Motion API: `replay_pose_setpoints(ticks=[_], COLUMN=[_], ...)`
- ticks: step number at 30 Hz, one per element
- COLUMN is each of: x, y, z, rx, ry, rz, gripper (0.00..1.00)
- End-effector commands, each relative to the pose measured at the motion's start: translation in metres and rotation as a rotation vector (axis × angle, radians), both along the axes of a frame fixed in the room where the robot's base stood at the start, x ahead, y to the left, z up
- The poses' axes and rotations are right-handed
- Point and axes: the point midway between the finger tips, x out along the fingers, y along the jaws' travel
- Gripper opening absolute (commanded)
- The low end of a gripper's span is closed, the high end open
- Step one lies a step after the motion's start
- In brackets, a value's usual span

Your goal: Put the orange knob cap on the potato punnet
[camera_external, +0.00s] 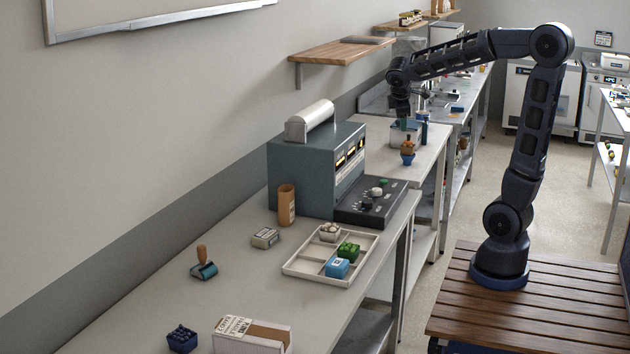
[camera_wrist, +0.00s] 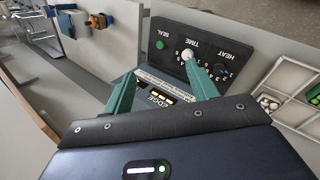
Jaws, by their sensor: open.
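My gripper (camera_external: 405,116) hangs at the end of the raised arm, beyond the grey machine. In the wrist view its two green fingers (camera_wrist: 162,72) are apart with nothing between them. The likely potato punnet, a pale punnet of small round tan pieces (camera_external: 328,232), sits in the back compartment of the white divided tray (camera_external: 303,267). It also shows at the right in the wrist view (camera_wrist: 268,103). A small orange-brown piece (camera_external: 407,146) sits on a blue base below the gripper; I cannot tell whether it is the orange knob cap.
The grey machine (camera_external: 290,175) has a control panel (camera_external: 352,214) with a pale knob (camera_wrist: 187,56) and a green button (camera_wrist: 160,44). Green (camera_external: 349,250) and blue (camera_external: 337,267) punnets share the tray. A brown cylinder (camera_external: 286,205) stands nearby. The bench front-left of the tray has free room.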

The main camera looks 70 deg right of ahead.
Motion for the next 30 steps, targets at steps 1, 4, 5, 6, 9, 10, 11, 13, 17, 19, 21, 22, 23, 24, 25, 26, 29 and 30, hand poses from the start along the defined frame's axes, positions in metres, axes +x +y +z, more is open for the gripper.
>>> replay_pose_setpoints(ticks=[1,4,5,6,9,10,11,13,17,19,21,22,23,24,25,26,29,30], x=[-0.011,-0.032,-0.039,-0.047,-0.069,-0.075,-0.082,-0.098,-0.127,-0.14,-0.151,-0.155,-0.158,-0.162,-0.164,-0.166,-0.17,-0.17], y=[0.018,0.05,0.059,0.071,0.101,0.109,0.118,0.137,0.168,0.182,0.193,0.197,0.201,0.204,0.207,0.209,0.212,0.212], z=[0.002,0.001,0.0,-0.001,-0.005,-0.006,-0.007,-0.012,-0.02,-0.025,-0.029,-0.031,-0.032,-0.034,-0.035,-0.036,-0.037,-0.038], rx=[0.027,0.096,0.116,0.146,0.222,0.245,0.27,0.328,0.438,0.494,0.541,0.557,0.572,0.589,0.6,0.608,0.623,0.626], ry=[-0.037,-0.11,-0.13,-0.156,-0.221,-0.239,-0.256,-0.294,-0.356,-0.383,-0.402,-0.408,-0.413,-0.418,-0.422,-0.424,-0.428,-0.429], rz=[-0.01,-0.043,-0.055,-0.067,-0.101,-0.111,-0.122,-0.146,-0.192,-0.214,-0.232,-0.239,-0.245,-0.253,-0.257,-0.261,-0.269,-0.271], gripper=[0.58,0.58,0.58,0.58,0.58,0.58,0.58,0.58,0.58,0.58,0.58,0.58,0.58,0.58,0.58,0.58,0.58,0.58])
